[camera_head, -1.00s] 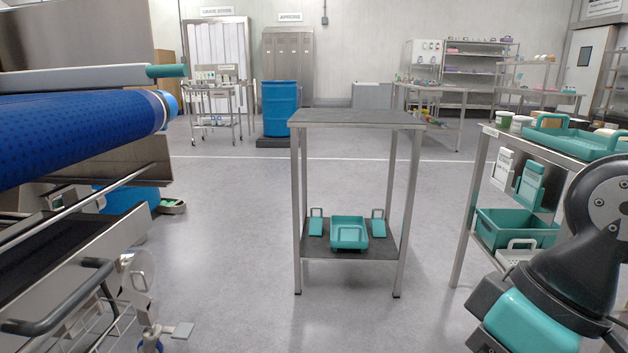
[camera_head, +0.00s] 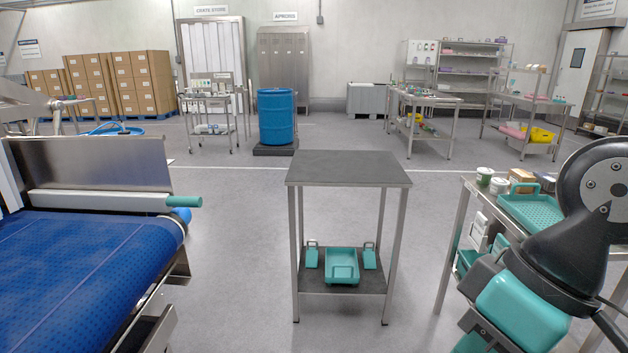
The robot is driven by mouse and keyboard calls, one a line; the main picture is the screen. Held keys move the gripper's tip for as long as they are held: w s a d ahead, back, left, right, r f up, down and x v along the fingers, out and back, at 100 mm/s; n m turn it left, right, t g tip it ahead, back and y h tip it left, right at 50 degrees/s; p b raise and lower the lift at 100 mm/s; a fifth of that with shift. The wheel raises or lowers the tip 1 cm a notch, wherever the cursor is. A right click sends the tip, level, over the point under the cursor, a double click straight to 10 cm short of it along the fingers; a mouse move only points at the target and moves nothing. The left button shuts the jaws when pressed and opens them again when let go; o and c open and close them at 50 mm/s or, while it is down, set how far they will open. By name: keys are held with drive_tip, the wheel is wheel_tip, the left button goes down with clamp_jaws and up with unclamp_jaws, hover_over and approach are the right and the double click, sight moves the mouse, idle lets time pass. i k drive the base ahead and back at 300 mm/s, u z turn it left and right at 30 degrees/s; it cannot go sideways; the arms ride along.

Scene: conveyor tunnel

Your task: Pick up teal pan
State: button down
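A teal pan (camera_head: 342,265) with raised sides and a handle at its front rests on the lower shelf of a small grey stand (camera_head: 350,169) ahead. A small teal item with a pale handle stands on each side of it: one on the left (camera_head: 311,256) and one on the right (camera_head: 370,257). My arm, black and teal, fills the lower right of the picture. My gripper is not visible, so its opening and contents cannot be seen.
The stand's top is bare. A blue conveyor belt (camera_head: 85,265) lies at left. A side table at right carries a teal perforated tray (camera_head: 530,210) and small tubs (camera_head: 485,176), partly hidden by my arm. Grey floor is open before the stand; a blue drum (camera_head: 276,117) stands behind.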

sight(342, 261)
drive_tip(key=u, duration=0.15)
drive_tip(key=i, duration=2.55)
drive_tip(key=z, duration=0.25)
